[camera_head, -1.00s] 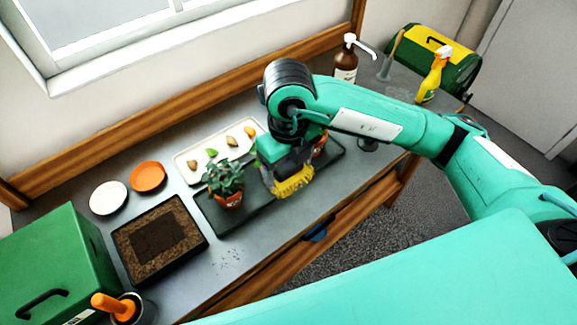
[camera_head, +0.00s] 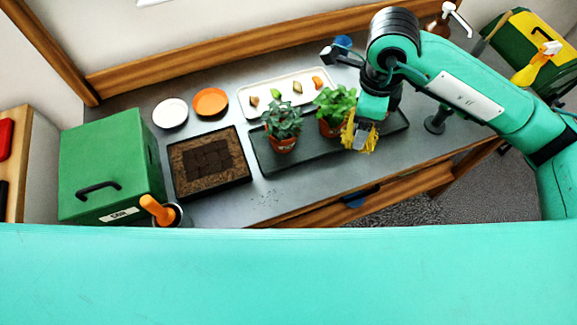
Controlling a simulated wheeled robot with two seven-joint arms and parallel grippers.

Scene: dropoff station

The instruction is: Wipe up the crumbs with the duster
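A small patch of dark crumbs (camera_head: 265,197) lies on the grey tabletop near its front edge, in front of the black plant tray (camera_head: 264,160). My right gripper (camera_head: 370,112) points down over the right part of that tray, just right of the second potted plant. It is shut on the yellow duster (camera_head: 359,138), whose bristles hang below it, well to the right of the crumbs. Whether the duster touches the tray or pot cannot be told. My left gripper is not in view.
Two potted plants (camera_head: 283,127) stand on the black tray. A soil tray (camera_head: 240,174), green box (camera_head: 105,160) and a cup with an orange handle (camera_head: 158,209) are left of the crumbs. A white tray (camera_head: 246,102) lies behind. The table around the crumbs is clear.

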